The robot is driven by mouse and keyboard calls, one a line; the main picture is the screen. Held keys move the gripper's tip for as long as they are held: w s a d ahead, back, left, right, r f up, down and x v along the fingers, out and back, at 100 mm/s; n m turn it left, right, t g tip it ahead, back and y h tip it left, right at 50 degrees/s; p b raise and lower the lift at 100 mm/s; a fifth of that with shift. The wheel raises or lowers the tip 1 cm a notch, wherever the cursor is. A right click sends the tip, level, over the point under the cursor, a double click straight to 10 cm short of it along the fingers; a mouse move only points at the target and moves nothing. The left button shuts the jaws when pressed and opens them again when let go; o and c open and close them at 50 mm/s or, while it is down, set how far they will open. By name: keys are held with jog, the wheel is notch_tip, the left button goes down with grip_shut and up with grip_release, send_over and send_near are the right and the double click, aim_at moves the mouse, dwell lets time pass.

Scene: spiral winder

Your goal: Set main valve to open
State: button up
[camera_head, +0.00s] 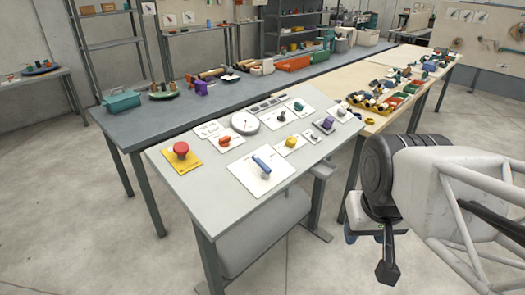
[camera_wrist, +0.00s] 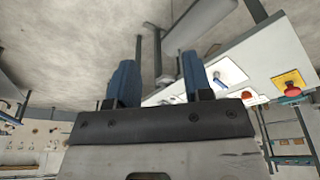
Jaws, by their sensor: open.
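A blue lever handle (camera_head: 261,165) sits on a white plate near the front edge of the grey panel table (camera_head: 205,212). It is the likeliest main valve, but I cannot read its label. It lies slantwise across the plate. In the wrist view the blue lever (camera_wrist: 217,77) shows small, beyond the right finger. My gripper (camera_wrist: 159,82) is open and empty, with its two blue fingers well apart. In the head view my gripper is at the right, clear of the table and away from the lever, partly hidden by my wrist.
A red mushroom button (camera_head: 181,149) on a yellow plate is left of the lever. A round gauge (camera_head: 245,122), an orange knob (camera_head: 225,141), a yellow knob (camera_head: 291,142) and a purple control (camera_head: 326,124) stand behind it. Open floor lies between my gripper and the table.

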jog(key=n+g, duration=0.3)
jog(key=n, duration=0.6)
send_over(257, 158)
jog(key=f, duration=0.7)
jog(key=shift+s+d+f, duration=0.2)
jog(key=shift+f, duration=0.2)
jog(key=shift+w+a+f, duration=0.25)
jog(key=shift+w, duration=0.05)
jog(key=shift+f, duration=0.1)
jog(key=shift+f, duration=3.8)
